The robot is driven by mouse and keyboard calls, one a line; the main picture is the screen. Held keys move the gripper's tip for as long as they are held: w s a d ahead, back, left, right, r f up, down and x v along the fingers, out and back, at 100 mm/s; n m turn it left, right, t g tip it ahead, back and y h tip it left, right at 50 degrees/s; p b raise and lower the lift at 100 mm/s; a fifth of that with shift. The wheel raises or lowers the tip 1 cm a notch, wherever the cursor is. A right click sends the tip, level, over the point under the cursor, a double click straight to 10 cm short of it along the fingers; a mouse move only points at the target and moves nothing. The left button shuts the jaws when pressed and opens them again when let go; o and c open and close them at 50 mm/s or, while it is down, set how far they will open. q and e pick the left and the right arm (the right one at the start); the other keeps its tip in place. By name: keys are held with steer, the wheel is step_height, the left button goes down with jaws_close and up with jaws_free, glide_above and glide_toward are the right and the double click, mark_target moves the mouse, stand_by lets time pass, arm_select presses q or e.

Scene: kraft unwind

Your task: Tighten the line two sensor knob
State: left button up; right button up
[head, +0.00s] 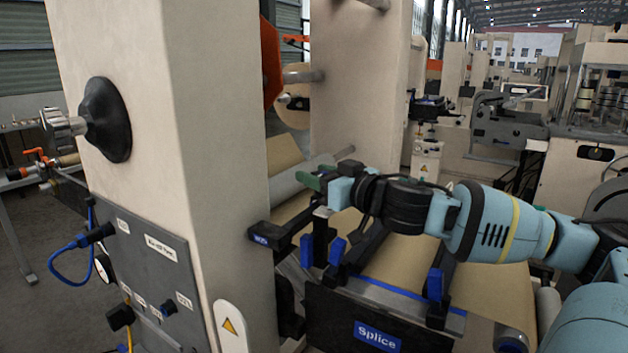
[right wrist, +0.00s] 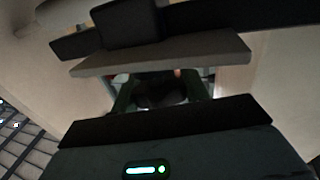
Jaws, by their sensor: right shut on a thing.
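My right gripper (head: 318,184) reaches in from the right, its green fingers above a black bracket arm (head: 287,229) beside the beige column. In the right wrist view the green fingers (right wrist: 160,92) are closed on a dark rounded thing (right wrist: 160,94), which I take to be the sensor knob. It is dim, and its markings cannot be read. In the head view the gripper hides the knob. My left gripper is in neither view.
The beige column (head: 215,150) stands close on the left, with a grey control panel (head: 140,262) and blue cable. Blue clamp handles (head: 435,285) rise from the splice table, above its Splice sign (head: 377,337). Brown paper web (head: 490,265) runs behind. Other machines stand farther back.

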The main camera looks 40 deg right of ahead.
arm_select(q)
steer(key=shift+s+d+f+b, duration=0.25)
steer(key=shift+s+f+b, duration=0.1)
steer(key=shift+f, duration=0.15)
arm_select(e)
steer(key=shift+d+r+m+h, duration=0.1)
steer(key=shift+r+m+h, duration=0.2)
steer(key=shift+h, duration=0.2)
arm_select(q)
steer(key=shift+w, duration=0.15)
arm_select(e)
steer(key=o, duration=1)
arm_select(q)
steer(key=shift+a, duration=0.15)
arm_select(e)
steer(key=shift+f, duration=0.1)
steer(key=s+p, duration=0.2)
steer(key=p, duration=0.1)
steer(key=shift+s+r, duration=0.3)
steer(key=shift+s, duration=0.1)
steer(key=shift+s+f, duration=0.2)
steer(key=shift+s, duration=0.1)
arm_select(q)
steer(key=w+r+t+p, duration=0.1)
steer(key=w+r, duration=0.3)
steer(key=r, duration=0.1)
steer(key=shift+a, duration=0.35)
arm_select(e)
steer(key=shift+s+f, duration=0.15)
steer(key=shift+s, duration=2.05)
